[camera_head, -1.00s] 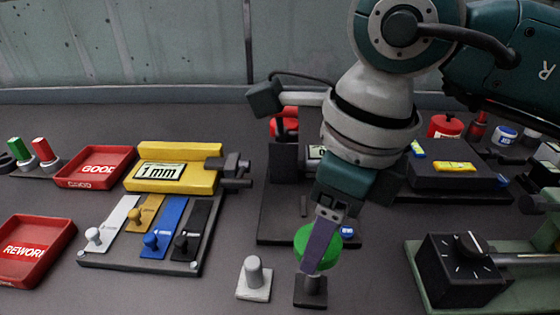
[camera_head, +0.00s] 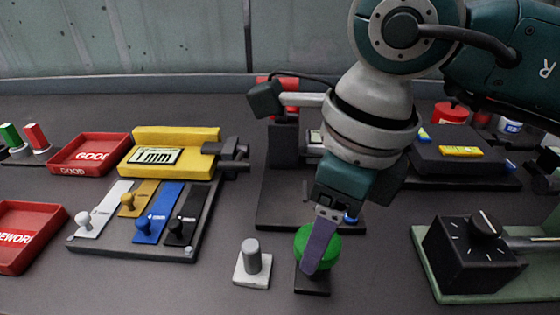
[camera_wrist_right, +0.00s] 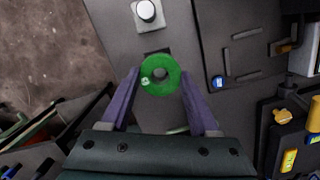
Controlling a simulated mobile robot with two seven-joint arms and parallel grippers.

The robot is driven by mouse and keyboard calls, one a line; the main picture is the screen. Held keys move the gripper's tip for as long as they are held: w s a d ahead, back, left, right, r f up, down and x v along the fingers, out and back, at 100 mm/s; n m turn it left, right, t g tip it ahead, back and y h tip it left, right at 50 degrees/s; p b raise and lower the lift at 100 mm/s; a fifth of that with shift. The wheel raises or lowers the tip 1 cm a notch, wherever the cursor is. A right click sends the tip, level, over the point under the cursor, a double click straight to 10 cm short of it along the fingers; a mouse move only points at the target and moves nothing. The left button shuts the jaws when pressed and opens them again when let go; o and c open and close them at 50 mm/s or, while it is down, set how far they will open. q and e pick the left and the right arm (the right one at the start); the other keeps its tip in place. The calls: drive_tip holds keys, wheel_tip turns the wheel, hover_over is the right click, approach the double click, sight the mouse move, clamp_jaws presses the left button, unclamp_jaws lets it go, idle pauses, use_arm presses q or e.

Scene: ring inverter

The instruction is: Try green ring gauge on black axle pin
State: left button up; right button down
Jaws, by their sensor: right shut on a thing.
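My right gripper (camera_head: 318,245) is shut on the green ring gauge (camera_head: 333,253), held low at the black axle pin's place. The black square base (camera_head: 312,284) of that pin shows just below the ring; the pin itself is hidden behind ring and finger. In the right wrist view the ring (camera_wrist_right: 172,85) lies flat between the two purple fingers (camera_wrist_right: 160,95), its hole facing the camera. A dark edge of the base (camera_wrist_right: 155,51) shows beyond it. I cannot tell whether the pin is inside the hole. My left gripper is not in view.
A grey pin on a light base (camera_head: 252,262) stands close left of the black base. A rack of coloured plates (camera_head: 193,250), a yellow gauge (camera_head: 190,137) and red trays (camera_head: 90,150) are left. A green-based fixture with a black dial box (camera_head: 470,258) is right.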

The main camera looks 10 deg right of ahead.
drive_tip(key=shift+f+b, duration=1)
drive_tip(key=shift+f, duration=0.1)
idle(1.1)
drive_tip(key=shift+r, duration=0.15)
idle(0.8)
drive_tip(key=shift+r+p, duration=2.55)
drive_tip(key=shift+r, duration=0.65)
